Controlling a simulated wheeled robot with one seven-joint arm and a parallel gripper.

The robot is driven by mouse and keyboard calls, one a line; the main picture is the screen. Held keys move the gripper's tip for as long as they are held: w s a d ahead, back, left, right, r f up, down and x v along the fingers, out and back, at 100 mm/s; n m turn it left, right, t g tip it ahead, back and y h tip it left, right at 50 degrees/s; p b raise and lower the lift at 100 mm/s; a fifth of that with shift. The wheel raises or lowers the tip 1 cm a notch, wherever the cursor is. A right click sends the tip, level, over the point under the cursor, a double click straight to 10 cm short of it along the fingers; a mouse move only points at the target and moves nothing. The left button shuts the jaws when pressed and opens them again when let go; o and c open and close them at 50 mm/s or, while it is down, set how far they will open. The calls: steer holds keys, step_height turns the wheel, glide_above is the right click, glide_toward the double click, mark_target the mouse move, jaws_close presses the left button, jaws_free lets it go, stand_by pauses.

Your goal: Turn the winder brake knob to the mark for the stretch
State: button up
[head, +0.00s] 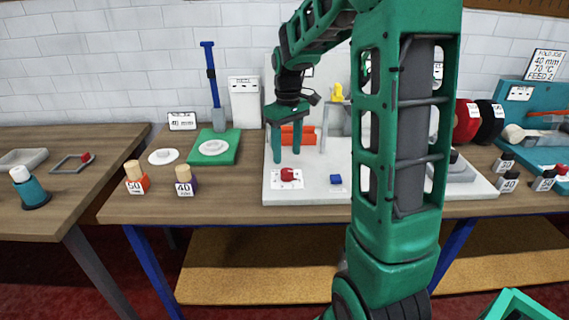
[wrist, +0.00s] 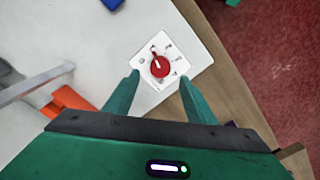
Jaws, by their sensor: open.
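The red brake knob (head: 288,174) sits on a white square dial plate near the front left corner of the white machine base (head: 310,196). The pointer aims toward the upper-left part of the ring. My gripper (head: 299,161) is above and behind the knob, fingers pointing down. In the wrist view my gripper (wrist: 160,82) is open and empty, its fingertips apart on either side below the knob, not touching it.
An orange-red part (head: 297,134) and a grey upright (head: 336,122) stand behind the knob. A small blue block (head: 336,179) lies to its right. The table's front edge is close to the knob.

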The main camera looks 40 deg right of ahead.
mark_target(288, 171)
step_height(288, 171, up, 4)
steer(key=shift+r, duration=0.1)
stand_by(0.6)
steer(key=s+a+f+m, duration=0.1)
steer(key=s+f+m, duration=0.1)
steer(key=s, duration=1.2)
steer(key=s+a+f+m, duration=0.2)
steer(key=s+m, duration=0.3)
steer(key=s, duration=0.9)
steer(key=shift+s+a+f+m, duration=0.15)
steer(key=shift+s+a+m, duration=0.15)
steer(key=shift+s, duration=0.05)
